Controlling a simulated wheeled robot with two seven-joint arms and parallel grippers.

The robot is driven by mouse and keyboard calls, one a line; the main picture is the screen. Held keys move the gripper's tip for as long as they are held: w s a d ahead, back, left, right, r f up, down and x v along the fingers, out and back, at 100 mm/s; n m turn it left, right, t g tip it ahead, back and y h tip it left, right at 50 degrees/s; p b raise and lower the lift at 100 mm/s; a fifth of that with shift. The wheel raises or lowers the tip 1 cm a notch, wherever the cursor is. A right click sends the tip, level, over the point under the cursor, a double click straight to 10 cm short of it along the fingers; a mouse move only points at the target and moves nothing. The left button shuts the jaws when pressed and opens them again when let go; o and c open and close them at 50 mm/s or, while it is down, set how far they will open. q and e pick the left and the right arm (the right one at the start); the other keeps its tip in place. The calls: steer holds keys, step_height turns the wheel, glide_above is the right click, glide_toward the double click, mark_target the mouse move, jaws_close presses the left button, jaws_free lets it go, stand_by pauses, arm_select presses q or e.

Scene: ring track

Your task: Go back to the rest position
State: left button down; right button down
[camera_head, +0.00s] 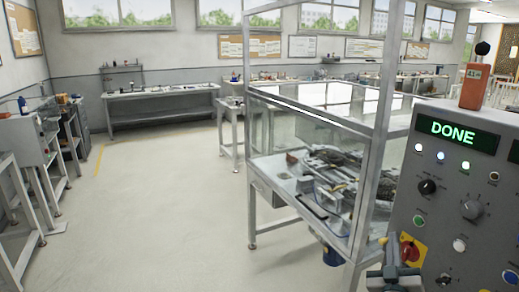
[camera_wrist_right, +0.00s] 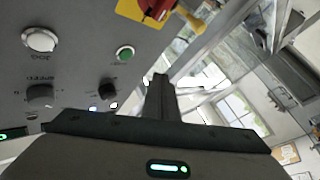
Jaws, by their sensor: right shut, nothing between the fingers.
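My right gripper (camera_head: 393,250) is at the bottom of the head view, in front of the left edge of the grey control panel (camera_head: 455,185). In the right wrist view its fingers (camera_wrist_right: 160,80) are shut together and hold nothing. The panel's screen (camera_head: 453,131) reads DONE in green. A red switch on a yellow plate (camera_head: 412,251) is just right of the gripper; whether they touch is unclear. The switch also shows at the top of the wrist view (camera_wrist_right: 155,8). My left gripper is in neither view.
A framed, clear-walled machine cell (camera_head: 300,190) stands left of the panel. A red box marked 41 (camera_head: 474,86) sits on the panel's top. Benches (camera_head: 160,103) line the back wall and the left side. The floor (camera_head: 150,200) between is open.

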steer(key=s+a+f+n+g+y, duration=0.1)
steer(key=a+f+g+y, duration=0.15)
steer(key=f, duration=1.15)
steer(key=s+a+f+n+g+y, duration=0.15)
steer(key=a+f, duration=0.25)
steer(key=f, duration=1)
steer(key=s+a+f+g+y, duration=0.25)
steer(key=s+f, duration=0.35)
steer(key=f, duration=0.5)
steer(key=s+a+f+g+y, duration=0.1)
steer(key=s+a+f+g, duration=0.15)
steer(key=s+f, duration=0.6)
steer(key=s+a+f+g, duration=0.3)
steer(key=s+f+g, duration=0.1)
steer(key=s+f, duration=1.45)
steer(key=s+f+g, duration=0.2)
steer(key=s+f, duration=0.1)
steer(key=s, duration=1)
steer(key=s+f+m+g, duration=0.1)
steer(key=s+f+g, duration=0.2)
steer(key=s, duration=0.9)
steer(key=shift+s+f+y, duration=0.35)
steer(key=shift+f, duration=0.45)
